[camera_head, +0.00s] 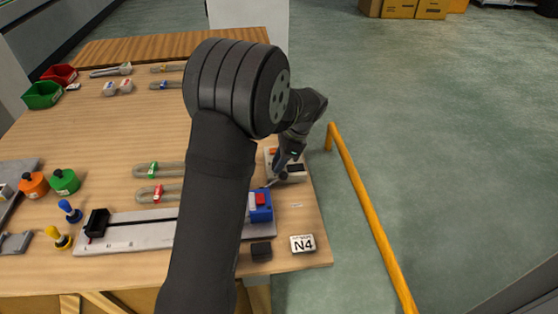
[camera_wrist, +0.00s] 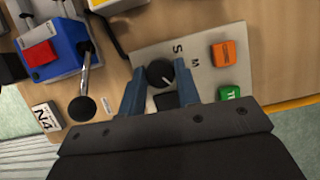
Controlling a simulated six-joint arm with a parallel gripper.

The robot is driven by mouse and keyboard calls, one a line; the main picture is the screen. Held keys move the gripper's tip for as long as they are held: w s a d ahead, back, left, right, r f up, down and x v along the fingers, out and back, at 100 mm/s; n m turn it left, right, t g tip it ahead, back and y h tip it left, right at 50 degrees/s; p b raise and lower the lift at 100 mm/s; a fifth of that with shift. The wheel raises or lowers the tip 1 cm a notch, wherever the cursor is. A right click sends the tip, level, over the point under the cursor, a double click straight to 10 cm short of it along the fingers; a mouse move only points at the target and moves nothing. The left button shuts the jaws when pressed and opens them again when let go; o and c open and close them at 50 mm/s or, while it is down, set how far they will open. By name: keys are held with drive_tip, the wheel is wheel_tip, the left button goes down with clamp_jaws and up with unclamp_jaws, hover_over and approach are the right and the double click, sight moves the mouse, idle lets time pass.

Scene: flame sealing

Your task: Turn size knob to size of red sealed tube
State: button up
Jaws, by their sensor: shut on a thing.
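The size knob (camera_wrist: 160,73) is round and black with a white pointer line, on a pale panel (camera_wrist: 146,54) lettered S and M. In the wrist view its pointer slants toward the lower right, away from both letters. My gripper (camera_wrist: 159,82) is shut on the knob, one finger on each side. In the head view my gripper (camera_head: 279,170) is over the panel (camera_head: 291,177) at the table's right side, and the knob is hidden there. A grey looped tube with a red tag (camera_head: 158,193) lies mid-table, partly behind my arm. Its size marking is not readable.
A blue sealing device (camera_head: 260,208) with a red button and a black-balled lever (camera_wrist: 82,108) stands close by. An N4 plate (camera_head: 302,243) lies at the front right. A yellow rail (camera_head: 365,205) runs beyond the table.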

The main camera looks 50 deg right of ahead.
drive_tip(key=n+g, duration=0.1)
drive_tip(key=n, duration=0.2)
drive_tip(key=n+g+y, duration=0.1)
drive_tip(key=n, duration=0.2)
drive_tip(key=shift+w+d+n, duration=0.15)
drive_tip(key=shift+w+n, duration=0.05)
drive_tip(key=shift+n, duration=0.2)
drive_tip(key=n+g, duration=0.1)
drive_tip(key=n, duration=0.2)
drive_tip(key=shift+w+n+g, duration=0.1)
drive_tip(key=shift+n+g, duration=0.3)
drive_tip(key=n+g, duration=0.1)
drive_tip(key=n, duration=0.2)
drive_tip(key=n+g, duration=0.1)
drive_tip(key=n, duration=0.1)
drive_tip(key=n+h, duration=0.1)
drive_tip(key=n, duration=0.2)
drive_tip(key=shift+w+g, duration=0.2)
drive_tip(key=shift+g, duration=0.2)
drive_tip(key=shift+a+n+g+h, duration=0.1)
drive_tip(key=shift+n+g+h, duration=0.2)
drive_tip(key=shift+n, duration=0.75)
drive_tip(key=shift+a+n+g+h, duration=0.1)
drive_tip(key=shift+n+h, duration=0.3)
drive_tip(key=shift+n, duration=0.65)
drive_tip(key=o, duration=1)
drive_tip(key=shift+c, duration=0.2)
